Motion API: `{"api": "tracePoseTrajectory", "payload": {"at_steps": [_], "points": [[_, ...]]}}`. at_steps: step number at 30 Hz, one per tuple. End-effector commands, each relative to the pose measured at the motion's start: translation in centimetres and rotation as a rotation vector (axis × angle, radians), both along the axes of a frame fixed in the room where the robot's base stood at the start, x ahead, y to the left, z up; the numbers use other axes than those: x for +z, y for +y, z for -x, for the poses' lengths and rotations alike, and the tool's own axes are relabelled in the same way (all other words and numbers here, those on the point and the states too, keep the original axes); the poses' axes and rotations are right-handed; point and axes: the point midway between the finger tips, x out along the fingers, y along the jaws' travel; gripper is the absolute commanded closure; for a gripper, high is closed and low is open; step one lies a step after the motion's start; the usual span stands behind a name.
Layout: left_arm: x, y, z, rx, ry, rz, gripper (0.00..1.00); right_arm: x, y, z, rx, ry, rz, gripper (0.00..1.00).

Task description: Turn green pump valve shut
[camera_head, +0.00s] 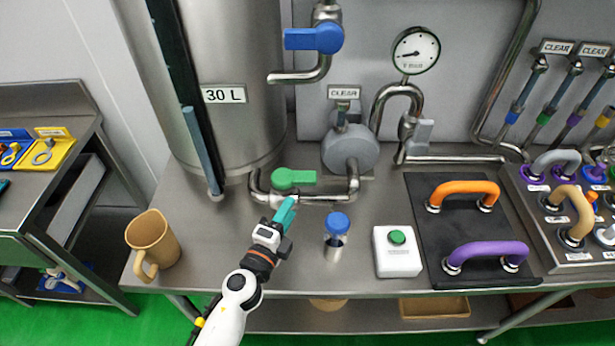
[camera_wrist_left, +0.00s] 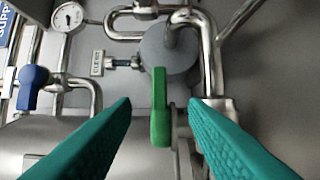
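The green pump valve (camera_head: 293,178) sits on the low pipe in front of the steel tank, its handle pointing right along the pipe in the head view. My left gripper (camera_head: 287,211) is just in front of and below it, teal fingers towards it. In the left wrist view the green handle (camera_wrist_left: 160,110) stands upright in the gap between the two spread teal fingertips (camera_wrist_left: 160,102). Gaps show on both sides, so the fingers are not shut on it. How deep the handle lies between them I cannot tell. My right gripper is not in view.
A tan mug (camera_head: 152,243) is at the left table edge. The grey pump (camera_head: 351,150) and a blue valve (camera_head: 314,38) are behind.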

Motion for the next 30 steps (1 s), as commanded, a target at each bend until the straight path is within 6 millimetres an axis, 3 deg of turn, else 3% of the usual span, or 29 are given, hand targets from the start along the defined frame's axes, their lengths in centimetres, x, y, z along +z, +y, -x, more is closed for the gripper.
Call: {"api": "tracePoseTrajectory", "payload": {"at_steps": [18,30], "points": [[-0.1,-4.0,-9.6,0.001,0.000,0.002,0.60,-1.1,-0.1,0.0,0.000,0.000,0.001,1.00],[0.0,-4.4,-10.8,0.002,0.002,0.001,0.60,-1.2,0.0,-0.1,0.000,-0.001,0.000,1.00]]}}
